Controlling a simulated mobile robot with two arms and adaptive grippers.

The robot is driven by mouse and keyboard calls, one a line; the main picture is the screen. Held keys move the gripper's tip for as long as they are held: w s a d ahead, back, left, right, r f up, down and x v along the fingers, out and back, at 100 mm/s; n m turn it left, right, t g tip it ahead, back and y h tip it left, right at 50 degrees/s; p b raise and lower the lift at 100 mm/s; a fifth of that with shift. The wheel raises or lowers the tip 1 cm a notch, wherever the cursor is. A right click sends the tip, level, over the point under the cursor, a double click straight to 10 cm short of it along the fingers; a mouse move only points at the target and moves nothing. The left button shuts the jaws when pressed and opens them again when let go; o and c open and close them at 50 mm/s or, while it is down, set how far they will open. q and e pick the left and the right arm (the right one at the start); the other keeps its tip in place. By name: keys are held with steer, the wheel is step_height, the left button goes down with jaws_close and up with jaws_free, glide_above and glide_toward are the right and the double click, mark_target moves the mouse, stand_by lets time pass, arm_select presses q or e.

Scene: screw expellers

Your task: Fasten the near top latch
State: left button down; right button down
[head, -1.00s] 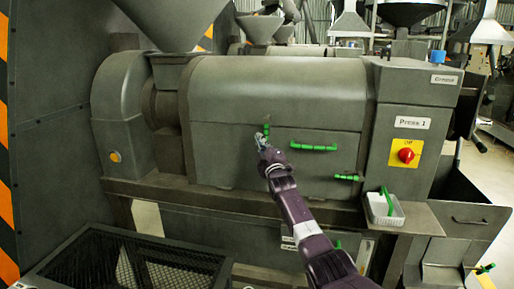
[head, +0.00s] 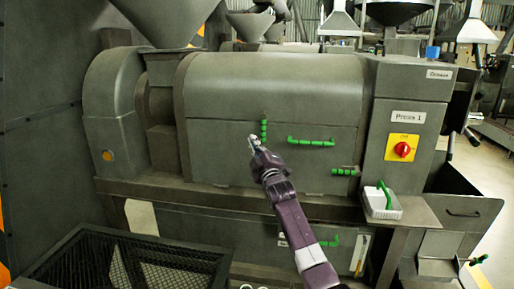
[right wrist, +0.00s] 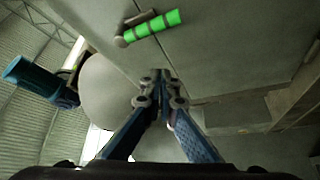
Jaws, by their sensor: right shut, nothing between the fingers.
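A green-handled latch (head: 264,130) stands upright on the front of the grey press, at the seam between the rounded cover (head: 275,88) and the front panel (head: 225,150). It also shows in the right wrist view as a green grip on a grey pivot (right wrist: 155,27), above the fingertips. My right gripper (head: 252,139) is just left of and slightly below the latch, apart from it. In the right wrist view its fingertips (right wrist: 160,86) are together, with nothing between them. My left gripper is not in view.
A green horizontal handle (head: 311,142) is right of the latch, and another green latch (head: 345,171) lies lower right. A white tray (head: 384,208) sits on the ledge. A black mesh bin (head: 75,245) stands front left. A red switch (head: 402,149) is on the right housing.

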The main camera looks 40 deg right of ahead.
steer(key=shift+s+a+b, duration=0.2)
steer(key=shift+s+a, duration=0.05)
steer(key=shift+s, duration=0.55)
steer(key=shift+s+a+b, duration=0.15)
steer(key=shift+s+a, duration=0.1)
steer(key=shift+s, duration=0.5)
